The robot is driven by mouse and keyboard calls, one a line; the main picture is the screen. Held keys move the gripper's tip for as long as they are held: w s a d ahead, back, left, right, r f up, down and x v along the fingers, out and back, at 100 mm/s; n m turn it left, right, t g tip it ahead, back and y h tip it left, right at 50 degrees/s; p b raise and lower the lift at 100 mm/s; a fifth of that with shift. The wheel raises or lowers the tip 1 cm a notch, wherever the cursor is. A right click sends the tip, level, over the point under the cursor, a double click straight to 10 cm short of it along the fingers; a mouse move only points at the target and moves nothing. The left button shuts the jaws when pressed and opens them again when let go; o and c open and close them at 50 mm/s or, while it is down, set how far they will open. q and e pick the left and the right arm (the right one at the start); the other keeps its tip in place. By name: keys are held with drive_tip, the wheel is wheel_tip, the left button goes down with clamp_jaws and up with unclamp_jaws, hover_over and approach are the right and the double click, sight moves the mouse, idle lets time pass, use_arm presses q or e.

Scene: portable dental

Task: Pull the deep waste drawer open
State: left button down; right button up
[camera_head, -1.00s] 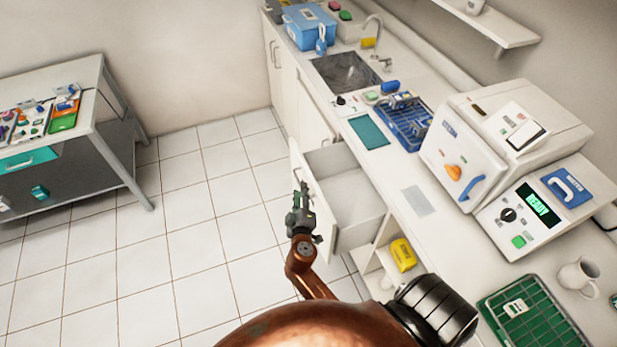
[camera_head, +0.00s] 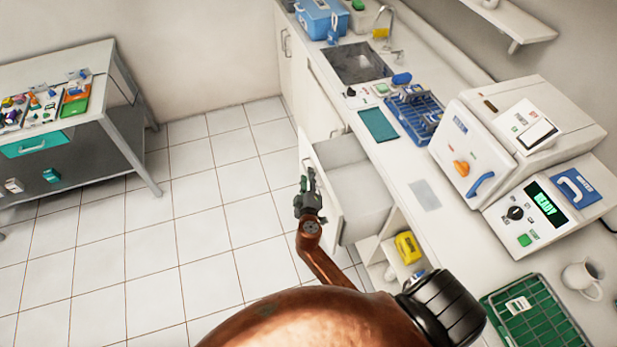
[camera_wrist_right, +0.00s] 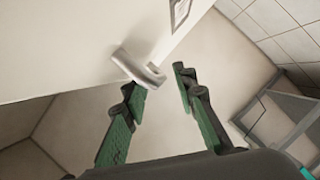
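The deep white drawer (camera_head: 360,190) stands pulled out from under the counter, and its inside looks empty. Its front panel (camera_head: 321,180) faces left. My right gripper (camera_head: 307,182) is close beside the outer side of that front. In the right wrist view the gripper (camera_wrist_right: 155,85) is open, with its two green-padded fingers apart. A pale bar handle (camera_wrist_right: 139,68) on a white panel lies just beyond the fingertips, and nothing is seen clamped between the fingers. In the head view the handle is hidden by the gripper. My left gripper is not in view.
The counter above the drawer carries a blue rack (camera_head: 416,113), a white sterilizer (camera_head: 500,140) and a green basket (camera_head: 540,320). A yellow item (camera_head: 407,248) sits on the open shelf beside the drawer. A side table (camera_head: 70,125) stands left; tiled floor (camera_head: 205,210) between is clear.

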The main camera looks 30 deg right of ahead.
clamp_jaws()
idle(0.7)
